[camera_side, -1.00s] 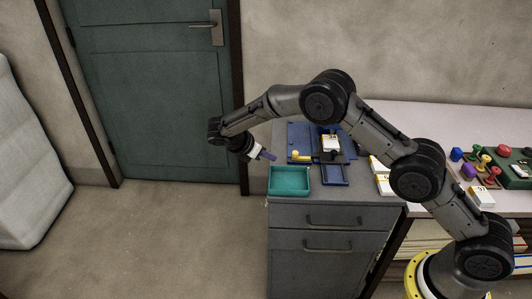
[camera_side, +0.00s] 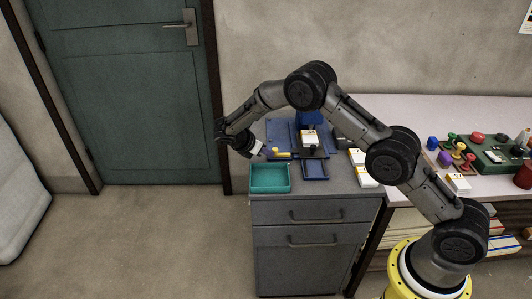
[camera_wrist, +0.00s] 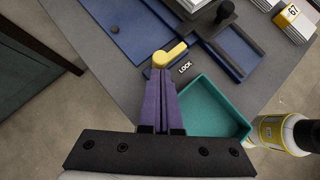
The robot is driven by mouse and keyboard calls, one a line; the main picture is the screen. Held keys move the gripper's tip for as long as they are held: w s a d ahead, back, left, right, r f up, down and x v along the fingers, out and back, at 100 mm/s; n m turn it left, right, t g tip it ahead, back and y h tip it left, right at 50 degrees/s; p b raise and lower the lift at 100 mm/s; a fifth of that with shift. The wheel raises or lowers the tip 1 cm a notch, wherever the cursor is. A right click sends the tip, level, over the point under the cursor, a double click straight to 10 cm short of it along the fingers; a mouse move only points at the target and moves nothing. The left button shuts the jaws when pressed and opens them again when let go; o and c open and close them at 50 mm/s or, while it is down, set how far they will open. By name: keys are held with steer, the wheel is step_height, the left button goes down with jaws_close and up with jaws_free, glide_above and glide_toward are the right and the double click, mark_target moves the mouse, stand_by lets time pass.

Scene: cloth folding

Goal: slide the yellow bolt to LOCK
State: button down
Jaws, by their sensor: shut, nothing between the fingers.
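A small LOCK label (camera_wrist: 185,67) is just to the right of the bolt in the wrist view. My gripper (camera_wrist: 161,78) has purple fingers, closed together and empty. Their tips are right at the bolt's near end; I cannot tell whether they touch it. In the side view my gripper (camera_side: 264,151) is just left of the bolt.
A teal tray (camera_wrist: 243,128) sits beside the fingers, at the cabinet's front left corner in the side view. A black knob (camera_wrist: 226,10) stands on the blue rails. White boxes (camera_side: 366,176) stand right of the plate.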

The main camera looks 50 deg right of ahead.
mark_target(284, 155)
steer(key=shift+s+d, duration=1.2)
steer(key=shift+d, duration=0.05)
steer(key=shift+a, duration=0.1)
steer(key=shift+a, duration=0.3)
steer(key=a, duration=0.2)
steer(key=a+r, duration=0.1)
steer(key=a, duration=0.1)
steer(key=shift+w+a, duration=0.1)
steer(key=shift+a, duration=0.1)
steer(key=v, duration=0.8)
steer(key=shift+a+r, duration=0.2)
steer(key=shift+r, duration=0.05)
